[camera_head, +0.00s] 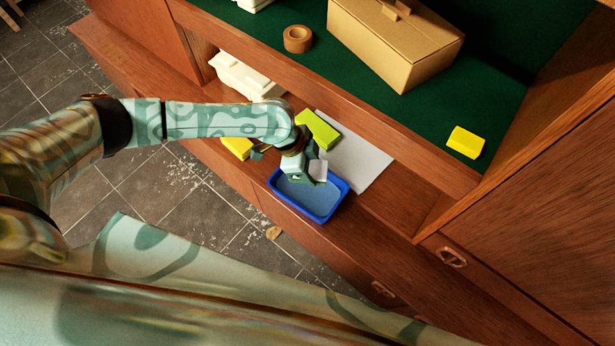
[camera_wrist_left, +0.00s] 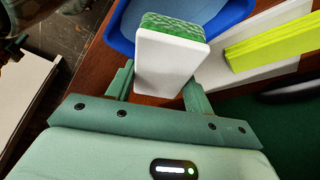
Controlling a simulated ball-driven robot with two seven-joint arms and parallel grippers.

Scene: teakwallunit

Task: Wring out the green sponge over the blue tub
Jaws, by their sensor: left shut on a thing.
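My left gripper (camera_head: 304,175) is shut on the green sponge (camera_head: 319,171), holding it at the blue tub (camera_head: 336,209). In the left wrist view, the sponge (camera_wrist_left: 172,27) has a green layer and a white layer, and stands between the two fingers (camera_wrist_left: 159,91). Its white face is towards the camera. The tub's blue rim (camera_wrist_left: 120,32) lies behind it. In the head view, the gripper hides most of the sponge. The tub has a grey-blue inside; I cannot tell whether it holds water. My right gripper is in neither view.
A lime-green block (camera_head: 318,130) lies by a white sheet (camera_head: 357,163) behind the tub. A yellow block (camera_head: 237,148) is left of the gripper. A white container (camera_head: 245,80) stands farther back. The upper green surface holds a cardboard box (camera_head: 390,45), tape roll (camera_head: 297,39) and yellow block (camera_head: 466,142).

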